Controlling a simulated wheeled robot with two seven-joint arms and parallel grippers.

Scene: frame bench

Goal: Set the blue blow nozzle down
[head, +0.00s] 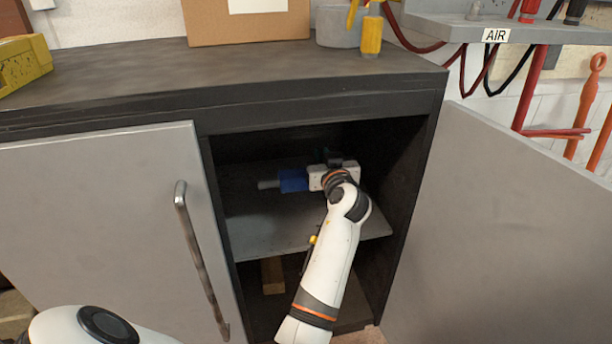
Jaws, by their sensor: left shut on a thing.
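The blue blow nozzle (293,180) is inside the open cabinet, above or on the upper shelf (270,228). It lies roughly level, with its grey tip pointing left. My left gripper (313,178) is shut on its right end, and my arm reaches in through the cabinet opening from below. The gripper hides part of the nozzle. I cannot tell whether the nozzle touches the shelf. My right gripper is not in view.
The shelf's front and left are bare. The left door (110,220) is shut, with a bar handle (200,260); the right door (510,230) stands open. A wooden block (272,276) lies in the lower compartment. A cardboard box (245,25) stands on the worktop (150,80).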

